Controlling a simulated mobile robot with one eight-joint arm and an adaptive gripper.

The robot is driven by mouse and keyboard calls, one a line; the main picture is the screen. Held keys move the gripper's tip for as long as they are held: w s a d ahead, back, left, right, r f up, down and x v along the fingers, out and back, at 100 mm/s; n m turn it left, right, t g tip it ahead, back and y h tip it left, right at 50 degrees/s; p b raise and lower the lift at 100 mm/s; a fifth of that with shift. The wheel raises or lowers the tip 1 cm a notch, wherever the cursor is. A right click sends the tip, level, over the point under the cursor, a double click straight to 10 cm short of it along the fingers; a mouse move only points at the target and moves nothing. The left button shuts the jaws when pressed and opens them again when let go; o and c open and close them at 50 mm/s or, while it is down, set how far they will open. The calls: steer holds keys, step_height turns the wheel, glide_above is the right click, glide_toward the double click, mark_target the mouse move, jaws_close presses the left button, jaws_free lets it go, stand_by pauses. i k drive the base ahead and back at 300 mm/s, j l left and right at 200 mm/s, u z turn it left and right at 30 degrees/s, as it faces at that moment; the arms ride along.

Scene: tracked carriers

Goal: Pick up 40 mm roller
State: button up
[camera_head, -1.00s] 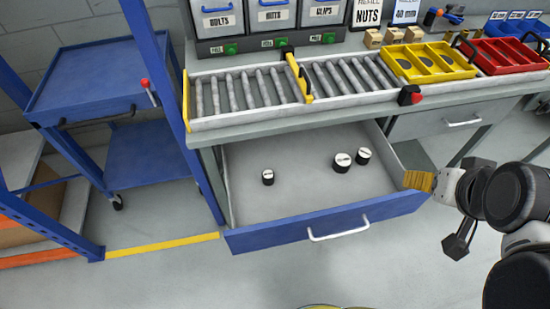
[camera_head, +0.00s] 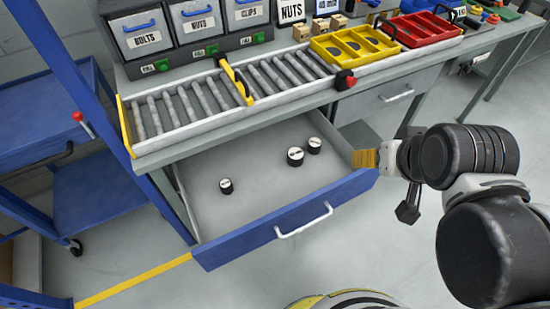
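Three short black rollers with white tops stand upright in the open blue-fronted drawer (camera_head: 205,250). A small one (camera_head: 226,186) is at the left; a larger one (camera_head: 295,157) and another (camera_head: 315,145) stand close together at the right. Their markings are too small to read, so I cannot tell which is 40 mm. My arm reaches in from the right. My gripper (camera_head: 378,158) is by the drawer's right front corner, apart from the rollers. A ribbed yellow-brown piece shows at its tip; I cannot tell whether it is part of the gripper or held. Its fingers are not clear.
Above the drawer is a bench with a roller track (camera_head: 190,104), a yellow tray (camera_head: 352,46), a red tray (camera_head: 420,30) and labelled bins (camera_head: 140,34). A blue post (camera_head: 75,75) and blue cart (camera_head: 45,110) stand at the left. The drawer's middle is clear.

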mark_target(226, 187)
steer(key=u, duration=1.25)
steer(key=k+j+z, duration=0.15)
steer(key=j+z, duration=0.1)
steer(key=j, duration=0.15)
